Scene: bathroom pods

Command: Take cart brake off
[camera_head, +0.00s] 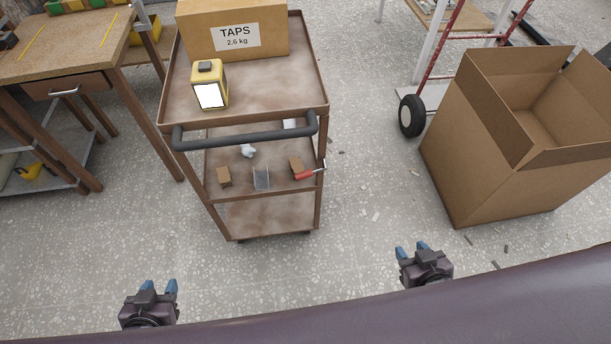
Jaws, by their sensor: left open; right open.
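A brown cart (215,219) with three levels stands ahead in the head view, its dark handle bar (245,135) facing me. A small red lever-like part (308,174) with a pale tip shows at the right edge of the middle shelf; I cannot tell if it is the brake. The cart's wheels are mostly hidden under the lowest shelf. My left gripper (158,287) is open and empty, low and left of the cart. My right gripper (411,249) is open and empty, right of the cart. Both are apart from it.
A "TAPS" box (230,30) and a yellow device (209,85) stand on the cart top; small items lie below. A workbench (60,60) is at left. The floor before the cart is clear.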

